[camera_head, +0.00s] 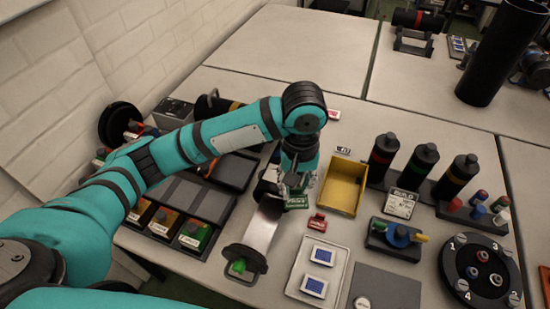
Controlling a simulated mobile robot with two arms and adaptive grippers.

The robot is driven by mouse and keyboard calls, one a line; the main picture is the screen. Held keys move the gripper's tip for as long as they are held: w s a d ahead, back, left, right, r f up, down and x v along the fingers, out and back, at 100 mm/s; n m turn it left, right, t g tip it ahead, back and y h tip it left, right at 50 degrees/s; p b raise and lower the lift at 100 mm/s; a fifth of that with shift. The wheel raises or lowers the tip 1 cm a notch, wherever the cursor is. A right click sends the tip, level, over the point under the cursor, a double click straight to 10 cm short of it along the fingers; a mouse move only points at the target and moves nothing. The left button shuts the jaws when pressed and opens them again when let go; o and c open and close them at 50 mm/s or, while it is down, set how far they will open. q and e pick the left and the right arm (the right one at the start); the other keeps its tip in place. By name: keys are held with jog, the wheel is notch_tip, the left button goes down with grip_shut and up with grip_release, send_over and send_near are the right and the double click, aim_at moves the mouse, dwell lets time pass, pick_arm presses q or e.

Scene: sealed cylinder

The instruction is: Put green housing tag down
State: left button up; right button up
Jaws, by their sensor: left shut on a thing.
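The green housing tag (297,203) shows at the fingertips of my left gripper (293,187), partly hidden by them. My left gripper points down and is shut on the tag, low over the table beside a curved metal housing (263,226). Whether the tag touches the table or the housing I cannot tell. My right gripper is not in view.
A red tag (317,222) lies just right and in front of the gripper. A yellow bin (343,185) stands to the right. A light tray (336,270) with blue-white pieces is in front. A dark compartment rack (186,205) is at left. The back table is mostly clear.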

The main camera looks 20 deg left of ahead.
pick_arm(q)
jog(key=w+a, duration=0.1)
jog(key=w, duration=0.1)
jog(key=w+a+p, duration=0.1)
jog(key=w+a, duration=0.1)
jog(key=shift+a+f, duration=0.1)
jog(key=w+a, duration=0.2)
jog(key=w, duration=0.1)
jog(key=w+a+p, duration=0.1)
jog(key=shift+w+a+f, duration=0.15)
jog(key=shift+a+f, duration=0.1)
jog(key=shift+f, duration=0.05)
jog(key=shift+w+a+f, duration=0.1)
jog(key=shift+w+a, duration=0.1)
jog(key=shift+w, duration=0.1)
jog(key=shift+w+f, duration=0.1)
jog(key=shift+f, duration=0.05)
notch_tip(320, 180, down, 2)
jog(key=shift+a+f+p, duration=0.1)
jog(key=shift+p, duration=0.5)
jog(key=shift+f, duration=0.55)
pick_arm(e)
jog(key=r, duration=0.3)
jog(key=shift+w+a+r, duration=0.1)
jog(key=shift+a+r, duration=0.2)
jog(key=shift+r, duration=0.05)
